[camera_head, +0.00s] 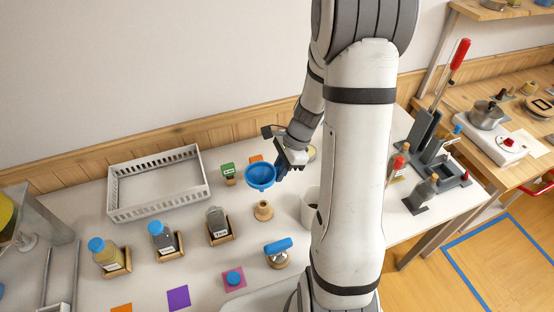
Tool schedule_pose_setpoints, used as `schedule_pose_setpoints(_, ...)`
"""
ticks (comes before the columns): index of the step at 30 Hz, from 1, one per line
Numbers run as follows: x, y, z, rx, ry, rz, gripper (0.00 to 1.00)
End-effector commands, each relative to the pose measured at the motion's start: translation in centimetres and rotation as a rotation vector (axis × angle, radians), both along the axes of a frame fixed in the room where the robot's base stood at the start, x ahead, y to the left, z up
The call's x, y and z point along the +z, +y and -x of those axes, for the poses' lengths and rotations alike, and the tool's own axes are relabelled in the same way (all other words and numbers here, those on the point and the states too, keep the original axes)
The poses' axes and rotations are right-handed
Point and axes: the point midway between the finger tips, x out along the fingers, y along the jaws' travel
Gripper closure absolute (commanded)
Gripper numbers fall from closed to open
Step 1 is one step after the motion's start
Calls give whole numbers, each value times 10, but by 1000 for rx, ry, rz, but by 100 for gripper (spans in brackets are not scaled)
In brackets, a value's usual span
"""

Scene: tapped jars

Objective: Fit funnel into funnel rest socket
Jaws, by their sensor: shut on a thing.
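A blue funnel (261,178) is held at the end of my arm, its wide mouth facing up. My gripper (280,172) is shut on its right side. A small tan round stand (263,211) with a hole in its top, which looks like the funnel rest socket, stands on the white table just below the funnel in the picture. The funnel appears above and behind this stand, and the two look apart. The funnel's spout is mostly hidden under its cone.
A white basket (160,184) stands at the back left. Jars in wooden holders, including a blue-capped one (162,238), stand at left. A white cup (310,208) is right of the stand, partly behind my arm. A blue-topped jar (278,252) stands in front.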

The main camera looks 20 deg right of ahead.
Motion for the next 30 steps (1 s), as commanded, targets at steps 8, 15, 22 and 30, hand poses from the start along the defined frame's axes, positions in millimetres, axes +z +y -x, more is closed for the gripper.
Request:
schedule_pose_setpoints(8, 0, -1, 0, -3, 0, -1, 100)
schedule_pose_setpoints(15, -5, -1, 0, -4, 1, -3, 100)
schedule_pose_setpoints(22, -19, -2, 0, -5, 1, -3, 100)
schedule_pose_setpoints(30, -38, -2, 0, -4, 1, -3, 100)
